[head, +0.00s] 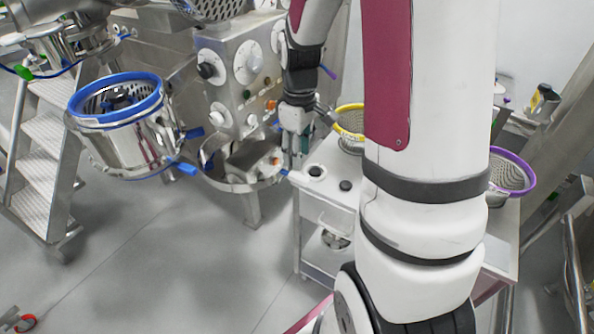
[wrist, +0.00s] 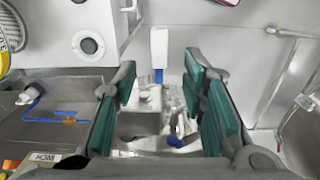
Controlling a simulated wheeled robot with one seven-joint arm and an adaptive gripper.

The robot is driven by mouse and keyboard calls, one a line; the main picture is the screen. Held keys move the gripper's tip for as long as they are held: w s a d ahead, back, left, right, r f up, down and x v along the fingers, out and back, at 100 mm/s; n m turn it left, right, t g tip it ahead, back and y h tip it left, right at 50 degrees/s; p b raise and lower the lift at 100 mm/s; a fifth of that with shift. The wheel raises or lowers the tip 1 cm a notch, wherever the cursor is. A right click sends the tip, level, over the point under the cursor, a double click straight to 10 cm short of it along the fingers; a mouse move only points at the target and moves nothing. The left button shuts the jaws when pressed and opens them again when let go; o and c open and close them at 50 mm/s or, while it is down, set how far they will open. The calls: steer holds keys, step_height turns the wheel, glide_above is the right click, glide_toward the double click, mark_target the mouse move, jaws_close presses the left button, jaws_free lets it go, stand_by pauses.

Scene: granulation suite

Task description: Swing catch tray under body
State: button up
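The catch tray (head: 215,182) appears as a shallow round metal pan low at the front of the steel machine body (head: 235,60), with a blocky metal piece above it. A white handle with a blue collar (head: 287,174) points right from the tray's rim. My gripper (head: 293,158) hangs above the handle, fingers down. In the wrist view my gripper (wrist: 165,108) is open, its teal pads wide apart with nothing held between them. The white handle (wrist: 159,47) shows there beyond the fingertips; the metal tray area lies between and below the pads. Contact with the handle is not visible.
A steel drum with a blue rim (head: 118,97) stands out at left, near metal steps (head: 45,150). A white cart (head: 325,205) stands right of the handle, with a yellow-rimmed sieve (head: 351,122) behind. A purple-rimmed sieve (head: 512,170) is farther right.

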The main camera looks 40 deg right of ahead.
mark_target(299, 177)
step_height(299, 177, down, 7)
steer(key=shift+f, duration=0.15)
steer(key=shift+c, duration=0.3)
jaws_close()
